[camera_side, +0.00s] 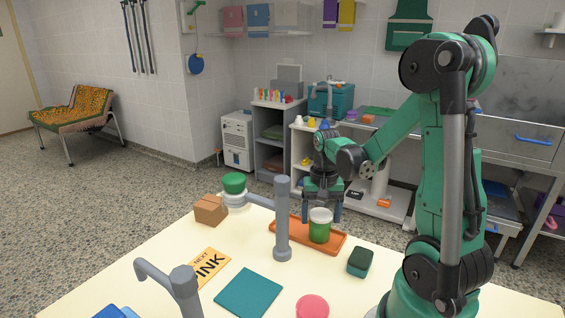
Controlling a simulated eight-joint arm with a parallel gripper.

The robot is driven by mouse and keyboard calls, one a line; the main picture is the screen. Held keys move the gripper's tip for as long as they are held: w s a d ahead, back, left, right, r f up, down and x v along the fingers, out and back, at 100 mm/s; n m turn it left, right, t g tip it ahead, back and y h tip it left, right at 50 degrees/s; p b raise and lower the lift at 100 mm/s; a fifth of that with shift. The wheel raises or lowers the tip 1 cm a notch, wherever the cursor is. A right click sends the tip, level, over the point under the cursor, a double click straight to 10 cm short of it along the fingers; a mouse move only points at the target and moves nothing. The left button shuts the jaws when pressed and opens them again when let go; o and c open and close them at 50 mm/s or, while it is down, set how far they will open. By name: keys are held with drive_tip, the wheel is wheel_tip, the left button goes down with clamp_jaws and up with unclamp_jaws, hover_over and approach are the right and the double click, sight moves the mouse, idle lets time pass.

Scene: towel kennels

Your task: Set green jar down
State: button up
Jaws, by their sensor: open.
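The green jar (319,231) has a pale lid and stands upright on the orange tray (283,228). My gripper (321,212) is open around the top of the jar, with a finger on either side of it. Whether the fingers touch the jar cannot be told from this view.
A grey post with an arm (283,225) stands just left of the tray, with a green-topped white item (234,186) at its arm's end. A cardboard box (210,209), dark green block (360,262), teal mat (249,292), pink disc (312,306) and orange sign (202,272) lie around.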

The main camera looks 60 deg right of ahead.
wheel_tip(320, 180, up, 8)
drive_tip(key=shift+r, duration=0.15)
idle(0.4)
drive_tip(key=s+a+f+n+y, duration=0.1)
drive_tip(key=s+a+f+n, duration=0.2)
drive_tip(key=a+n, duration=0.5)
drive_tip(key=w+a+r+n+t+h, duration=0.1)
drive_tip(key=w+a+r+n+t, duration=0.2)
drive_tip(key=w+a+t, duration=0.3)
drive_tip(key=a, duration=0.3)
drive_tip(key=shift+w+a+r, duration=0.15)
